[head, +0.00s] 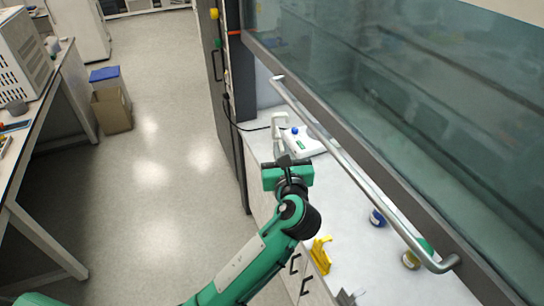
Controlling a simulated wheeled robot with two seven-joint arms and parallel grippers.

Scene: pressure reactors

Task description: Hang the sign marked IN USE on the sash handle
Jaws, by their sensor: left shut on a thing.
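The sash handle (352,169) is a long grey metal bar along the lower edge of the glass sash. It runs from the upper middle to the lower right of the head view. My left gripper (285,162) is shut below and left of the bar's far end. A pale hooked piece (279,122) rises from its jaws and appears to be the top of the held sign. The hook looks apart from the bar, on its left. I cannot read any marking on it, and the gripper hides its lower part. My right gripper is not in view.
A white device (305,146) with a blue knob stands on the bench behind the gripper. A yellow object (321,254) and jars with blue (377,217) and green (411,259) parts stand nearer. A side bench is at left; the floor between is clear, with a cardboard box (111,111).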

